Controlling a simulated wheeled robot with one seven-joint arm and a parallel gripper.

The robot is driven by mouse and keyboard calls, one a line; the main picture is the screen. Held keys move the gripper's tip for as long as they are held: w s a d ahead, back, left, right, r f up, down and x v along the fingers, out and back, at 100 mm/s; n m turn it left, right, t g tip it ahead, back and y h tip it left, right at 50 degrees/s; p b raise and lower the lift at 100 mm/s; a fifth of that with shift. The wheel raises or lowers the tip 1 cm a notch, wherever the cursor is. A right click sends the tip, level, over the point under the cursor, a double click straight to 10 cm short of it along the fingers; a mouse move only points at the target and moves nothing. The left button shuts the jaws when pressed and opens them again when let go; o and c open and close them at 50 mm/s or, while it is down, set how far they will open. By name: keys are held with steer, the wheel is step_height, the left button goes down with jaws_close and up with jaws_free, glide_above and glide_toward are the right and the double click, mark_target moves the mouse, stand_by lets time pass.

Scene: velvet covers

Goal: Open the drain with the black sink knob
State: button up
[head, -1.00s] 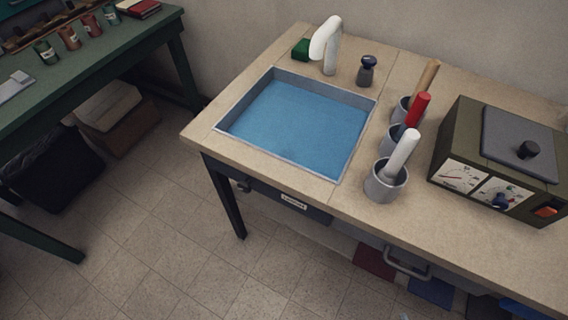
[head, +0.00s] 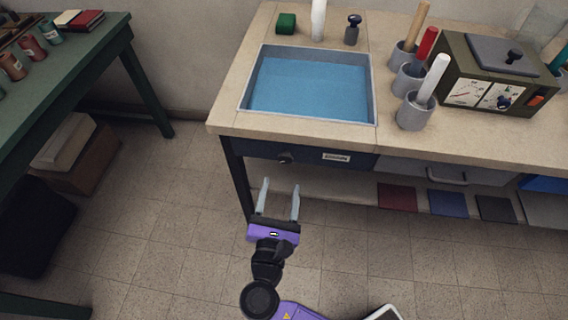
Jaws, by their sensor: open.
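The sink (head: 243,90) is set into the beige counter and holds blue water. The drain is not visible under the water. A black knob (head: 285,158) sits on the dark front panel below the sink, left of a small white label. My gripper (head: 281,184) is open and empty, its two pale fingers pointing up toward the counter. In the picture, its fingertips lie just below the black knob, apart from it; the depth gap is hard to judge.
A dark-topped fixture (head: 353,30), a white faucet (head: 318,20) and a green block (head: 286,23) stand behind the sink. Grey cups (head: 414,112) with handled tools stand to its right, beside an olive machine (head: 455,60). A table leg (head: 237,180) stands left of my gripper. The floor in front is clear.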

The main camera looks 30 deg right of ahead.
mark_target(285, 161)
steer(key=x, duration=0.8)
steer(key=shift+a+r, duration=0.1)
steer(key=shift+r, duration=0.25)
jaws_close()
